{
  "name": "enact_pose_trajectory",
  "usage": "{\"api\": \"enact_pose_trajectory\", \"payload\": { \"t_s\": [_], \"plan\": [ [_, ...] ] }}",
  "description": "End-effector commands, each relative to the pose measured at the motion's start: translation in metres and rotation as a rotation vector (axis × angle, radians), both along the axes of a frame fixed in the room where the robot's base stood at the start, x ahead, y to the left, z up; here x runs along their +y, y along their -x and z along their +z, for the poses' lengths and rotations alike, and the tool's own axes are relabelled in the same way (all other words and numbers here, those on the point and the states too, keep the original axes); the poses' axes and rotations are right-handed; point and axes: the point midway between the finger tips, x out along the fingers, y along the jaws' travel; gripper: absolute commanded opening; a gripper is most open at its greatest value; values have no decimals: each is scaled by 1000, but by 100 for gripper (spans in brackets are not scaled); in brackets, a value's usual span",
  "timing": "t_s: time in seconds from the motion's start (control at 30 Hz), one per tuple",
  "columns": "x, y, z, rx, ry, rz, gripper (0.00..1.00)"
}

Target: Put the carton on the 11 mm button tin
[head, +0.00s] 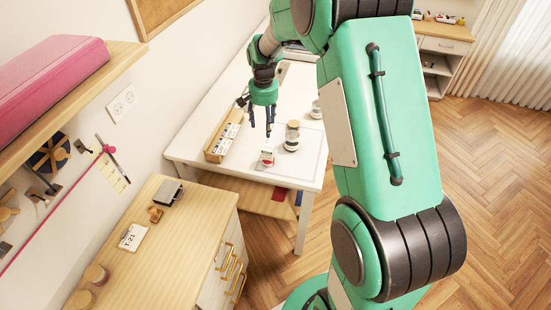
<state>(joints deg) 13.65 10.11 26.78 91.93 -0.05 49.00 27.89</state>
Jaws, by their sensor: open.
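A small red and white carton (266,157) stands on the white table near its front edge. My gripper (260,130) is open and empty, with its fingers pointing down above the table, behind the carton in the picture. A round container with a pale lid (292,135) stands to the right of the carton. A second round container (316,108) stands farther back, partly hidden by my arm. The lettering on both is too small to read, so I cannot tell which is the 11 mm button tin.
A wooden tray (213,157) holding white labelled pieces lies along the table's left side. The white table (195,153) has bare room at its front left. A wooden cabinet (178,228) stands nearer, with a "T-21" card (132,238) on top. A shelf with a pink case (50,80) overhangs the left.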

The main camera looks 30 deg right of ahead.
Motion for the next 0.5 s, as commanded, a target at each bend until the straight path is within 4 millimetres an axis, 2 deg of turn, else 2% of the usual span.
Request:
{"api": "enact_pose_trajectory", "payload": {
  "t_s": [0.03, 0.2, 0.5],
  "plan": [
    [6, 6, 17, -15, 5, 18, 57],
    [29, 32, 70, -61, 18, 94, 57],
    [70, 96, 151, -146, 48, 235, 57]
  ]
}}
